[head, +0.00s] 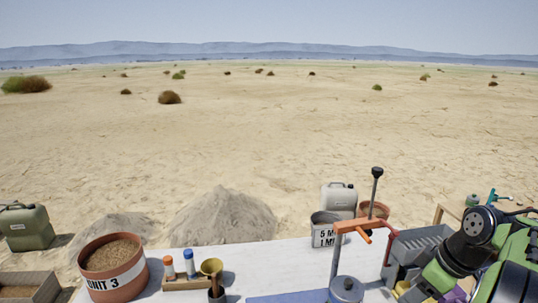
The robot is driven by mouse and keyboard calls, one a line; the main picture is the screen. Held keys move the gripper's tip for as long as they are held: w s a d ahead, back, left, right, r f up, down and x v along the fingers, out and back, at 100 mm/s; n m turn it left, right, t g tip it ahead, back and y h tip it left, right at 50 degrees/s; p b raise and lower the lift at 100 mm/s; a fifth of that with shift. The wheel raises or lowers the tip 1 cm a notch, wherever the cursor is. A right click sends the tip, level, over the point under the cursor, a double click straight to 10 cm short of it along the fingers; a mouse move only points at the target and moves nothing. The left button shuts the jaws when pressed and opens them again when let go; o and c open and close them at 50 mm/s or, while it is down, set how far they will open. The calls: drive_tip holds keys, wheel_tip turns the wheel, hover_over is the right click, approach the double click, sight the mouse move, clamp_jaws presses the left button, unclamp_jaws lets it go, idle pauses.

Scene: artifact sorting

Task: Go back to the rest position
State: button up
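My green and black arm reaches in at the lower right of the head view, over the right end of the white table (225,262). The fingers of my gripper do not show, so I cannot see whether it holds anything. A part of the table's right end is hidden behind the arm.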

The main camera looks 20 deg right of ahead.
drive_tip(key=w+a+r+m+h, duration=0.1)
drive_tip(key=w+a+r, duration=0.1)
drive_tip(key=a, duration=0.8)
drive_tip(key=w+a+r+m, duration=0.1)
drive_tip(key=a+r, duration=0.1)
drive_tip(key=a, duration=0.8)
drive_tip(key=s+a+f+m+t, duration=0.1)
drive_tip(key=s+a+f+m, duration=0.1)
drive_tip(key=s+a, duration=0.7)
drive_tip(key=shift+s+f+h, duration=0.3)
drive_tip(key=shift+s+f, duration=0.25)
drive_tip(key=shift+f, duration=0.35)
